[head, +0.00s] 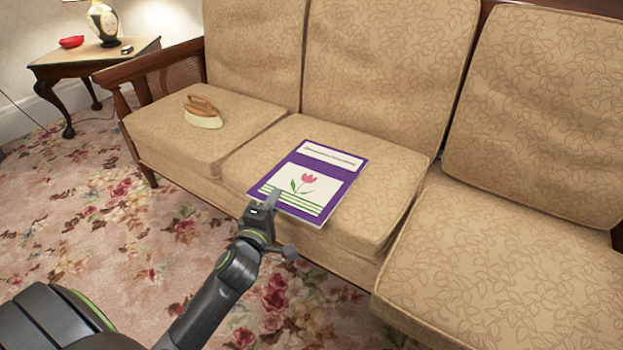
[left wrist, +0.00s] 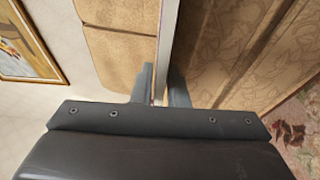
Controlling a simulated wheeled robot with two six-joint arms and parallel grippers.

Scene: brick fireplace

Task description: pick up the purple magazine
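The purple magazine (head: 310,181) lies on the middle seat cushion of the sofa in the head view, its near end at the cushion's front edge. Its cover has a white title box and a pink tulip. My left gripper (head: 271,201) is at its near edge, with one finger over the cover. In the left wrist view, the magazine shows edge-on as a thin pale strip (left wrist: 167,40) between the two close-set fingers (left wrist: 161,88), which appear shut on it. The lower finger is mostly hidden in the head view. My right gripper is not in view.
The beige sofa (head: 385,60) fills the back and right. A brown-handled iron or brush (head: 203,112) rests on the left cushion. A wooden side table (head: 95,62) holds a lamp (head: 103,22) and a red bowl (head: 71,42). Flowered carpet (head: 90,215) lies open in front.

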